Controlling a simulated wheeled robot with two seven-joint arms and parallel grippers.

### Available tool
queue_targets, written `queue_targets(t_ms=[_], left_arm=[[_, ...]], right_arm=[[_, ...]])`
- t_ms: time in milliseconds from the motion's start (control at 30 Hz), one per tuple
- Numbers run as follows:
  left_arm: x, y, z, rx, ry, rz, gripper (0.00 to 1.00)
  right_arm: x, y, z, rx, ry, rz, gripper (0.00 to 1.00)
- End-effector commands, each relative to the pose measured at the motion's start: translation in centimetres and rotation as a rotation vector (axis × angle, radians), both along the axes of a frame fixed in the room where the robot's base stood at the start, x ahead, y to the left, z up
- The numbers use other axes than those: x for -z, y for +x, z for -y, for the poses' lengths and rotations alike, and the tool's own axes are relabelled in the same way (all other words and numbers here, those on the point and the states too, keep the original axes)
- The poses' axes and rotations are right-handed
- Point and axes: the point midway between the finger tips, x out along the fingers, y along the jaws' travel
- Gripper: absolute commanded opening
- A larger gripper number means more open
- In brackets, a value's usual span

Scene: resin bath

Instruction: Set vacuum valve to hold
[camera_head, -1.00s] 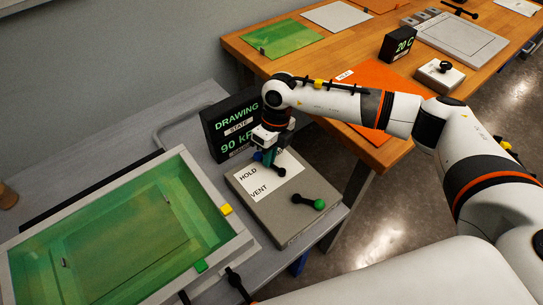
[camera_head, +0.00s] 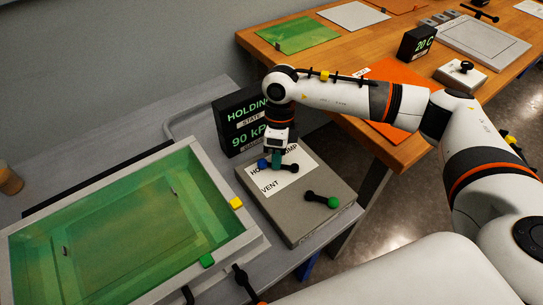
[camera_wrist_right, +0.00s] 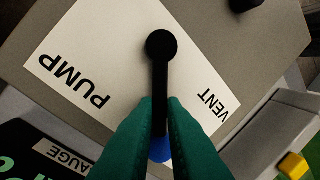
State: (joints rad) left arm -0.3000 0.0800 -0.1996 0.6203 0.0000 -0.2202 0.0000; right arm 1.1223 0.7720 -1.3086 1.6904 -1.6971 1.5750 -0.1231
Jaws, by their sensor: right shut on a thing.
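The vacuum valve is a black lever (camera_wrist_right: 160,85) with a blue knob (camera_wrist_right: 160,150) at its end. It sits on a white label plate (camera_wrist_right: 110,50) marked PUMP and VENT in the right wrist view; HOLD is partly covered in the head view. My right gripper (camera_wrist_right: 160,105) has its green fingers shut around the lever near the blue knob. In the head view my right gripper (camera_head: 277,160) covers part of the lever, and the blue knob (camera_head: 262,164) points left towards the HOLD word. The display (camera_head: 248,122) reads HOLDING and 90 kPa. My left gripper is not in view.
A second black lever with a green knob (camera_head: 333,202) sits on the same grey box (camera_head: 300,225). A green resin bath (camera_head: 228,235) stands to the left. A wooden table (camera_head: 375,150) with an orange sheet and panels stands behind to the right.

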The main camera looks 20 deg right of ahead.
Motion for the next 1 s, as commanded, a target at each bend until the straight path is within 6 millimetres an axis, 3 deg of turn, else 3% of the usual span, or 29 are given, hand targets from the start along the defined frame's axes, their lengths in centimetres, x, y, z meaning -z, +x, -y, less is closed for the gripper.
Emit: queue_targets(t_ms=[367, 400, 500, 533, 833, 1000], left_arm=[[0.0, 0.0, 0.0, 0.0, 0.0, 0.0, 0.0], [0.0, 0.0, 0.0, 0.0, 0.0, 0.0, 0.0], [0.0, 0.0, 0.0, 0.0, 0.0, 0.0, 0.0], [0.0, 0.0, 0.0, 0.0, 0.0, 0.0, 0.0], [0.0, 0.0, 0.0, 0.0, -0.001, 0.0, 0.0], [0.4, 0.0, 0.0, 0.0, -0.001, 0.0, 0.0]], right_arm=[[-0.1, 0.1, 0.1, -0.002, 0.002, 0.004, 0.0], [-0.1, 0.1, 0.1, -0.002, 0.002, 0.004, 0.15], [-0.1, 0.1, 0.1, -0.001, 0.002, 0.003, 0.31], [-0.1, 0.0, 0.1, -0.001, 0.002, 0.003, 0.33], [-0.3, 0.1, 0.1, -0.002, 0.001, 0.002, 0.33], [-2.3, 0.5, 0.3, 0.0, 0.002, 0.005, 0.33]])
